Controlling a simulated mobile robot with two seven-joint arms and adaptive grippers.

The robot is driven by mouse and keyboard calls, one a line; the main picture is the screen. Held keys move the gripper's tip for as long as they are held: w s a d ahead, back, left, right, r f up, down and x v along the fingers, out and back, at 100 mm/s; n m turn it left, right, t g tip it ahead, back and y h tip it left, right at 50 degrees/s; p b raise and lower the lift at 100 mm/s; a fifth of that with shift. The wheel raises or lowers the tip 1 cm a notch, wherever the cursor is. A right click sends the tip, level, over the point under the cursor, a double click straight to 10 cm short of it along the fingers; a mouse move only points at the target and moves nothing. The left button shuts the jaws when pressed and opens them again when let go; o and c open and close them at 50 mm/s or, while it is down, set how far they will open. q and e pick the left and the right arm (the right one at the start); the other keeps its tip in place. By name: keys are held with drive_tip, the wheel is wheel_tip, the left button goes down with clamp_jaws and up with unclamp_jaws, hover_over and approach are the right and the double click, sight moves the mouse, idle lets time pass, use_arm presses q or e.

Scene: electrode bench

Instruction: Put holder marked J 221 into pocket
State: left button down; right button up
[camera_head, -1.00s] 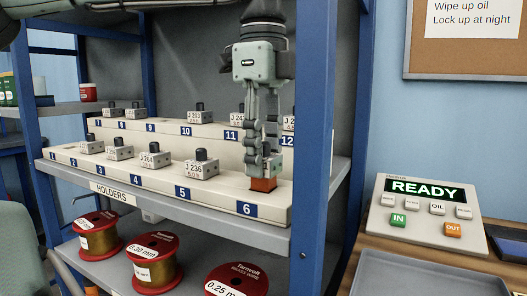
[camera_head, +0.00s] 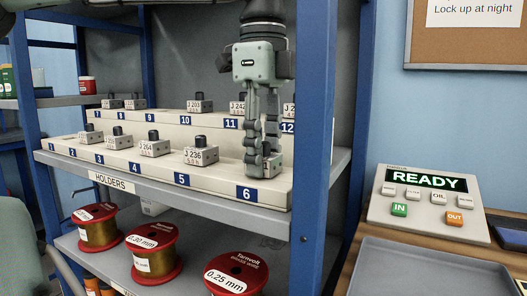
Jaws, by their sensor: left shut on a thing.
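My left gripper (camera_head: 262,152) comes down from above at the right end of the front holder step. It is shut on a grey block-shaped holder (camera_head: 275,166), mostly hidden behind the fingers. I cannot read its marking. The holder is upright at the place with the blue label 6 (camera_head: 247,194), low against the white step. The pocket there is hidden by holder and fingers. Other grey holders with black knobs stand to the left, among them one marked J 236 (camera_head: 201,156) above label 5 and one marked J 264 (camera_head: 153,149). My right gripper is not in view.
The rear step (camera_head: 170,118) bears more holders near labels 10, 11 and 12. A blue shelf post (camera_head: 313,150) stands close right of my gripper. Red wire spools (camera_head: 237,275) sit on the shelf below. A panel reading READY (camera_head: 424,204) and a grey tray (camera_head: 430,270) are at the right.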

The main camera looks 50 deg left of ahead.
use_arm(q)
drive_tip(key=c, duration=0.9)
unclamp_jaws()
wheel_tip(320, 180, up, 8)
drive_tip(key=shift+f, duration=0.2)
